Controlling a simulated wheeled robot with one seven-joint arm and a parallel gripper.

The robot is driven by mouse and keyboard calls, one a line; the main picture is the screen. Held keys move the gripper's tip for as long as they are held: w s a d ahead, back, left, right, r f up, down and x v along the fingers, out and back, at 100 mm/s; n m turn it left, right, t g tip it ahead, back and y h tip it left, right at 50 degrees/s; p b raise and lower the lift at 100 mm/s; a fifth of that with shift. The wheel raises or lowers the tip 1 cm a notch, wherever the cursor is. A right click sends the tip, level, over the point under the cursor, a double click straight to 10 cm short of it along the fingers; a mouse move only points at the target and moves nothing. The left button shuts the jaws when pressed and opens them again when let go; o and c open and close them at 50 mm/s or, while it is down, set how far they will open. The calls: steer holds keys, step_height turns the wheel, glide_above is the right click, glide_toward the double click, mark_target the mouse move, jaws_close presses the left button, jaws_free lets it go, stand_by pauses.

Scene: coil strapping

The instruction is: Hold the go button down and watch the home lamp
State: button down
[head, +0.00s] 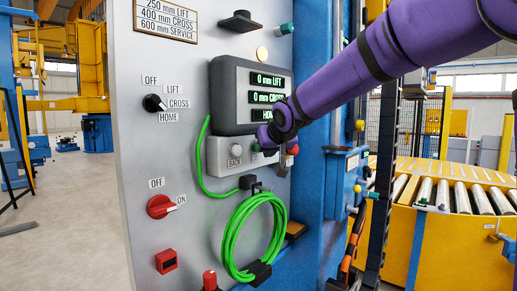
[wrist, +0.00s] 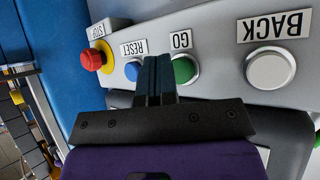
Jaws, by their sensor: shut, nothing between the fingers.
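The green go button (wrist: 184,70) shows in the wrist view under the label GO, its left part covered by my fingers. My gripper (wrist: 158,66) is shut and empty, its tips over the left edge of the button; I cannot tell whether they touch or press it. In the head view my gripper (head: 271,138) is at the button box and hides most of the go button. No lamp labelled home is clear. A pale yellow round lamp (head: 262,53) sits above the display (head: 233,90), which reads 0 mm LIFT, 0 mm CROSS and a partly hidden third line.
Beside the go button are the blue reset button (wrist: 133,70), red stop button (wrist: 92,60) and grey back button (wrist: 270,70). A selector knob (head: 154,103), red switch (head: 160,206) and coiled green cable (head: 240,235) are on the panel. A roller conveyor (head: 450,195) stands right.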

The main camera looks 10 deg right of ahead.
steer(key=s+d, duration=0.1)
steer(key=s, duration=0.1)
steer(key=s+d, duration=0.2)
stand_by(0.4)
steer(key=s+d+f+g, duration=0.2)
steer(key=s+f, duration=0.1)
steer(key=s, duration=0.8)
steer(key=s+d+f+g, duration=0.1)
steer(key=s+d+f, duration=0.1)
steer(key=s, duration=1)
steer(key=s+d+f+m+g+h, duration=0.1)
steer(key=s+d+f+g, duration=0.1)
steer(key=s, duration=1)
steer(key=shift+s+f+g, duration=0.25)
steer(key=shift+f+g, duration=0.05)
steer(key=shift+f, duration=0.55)
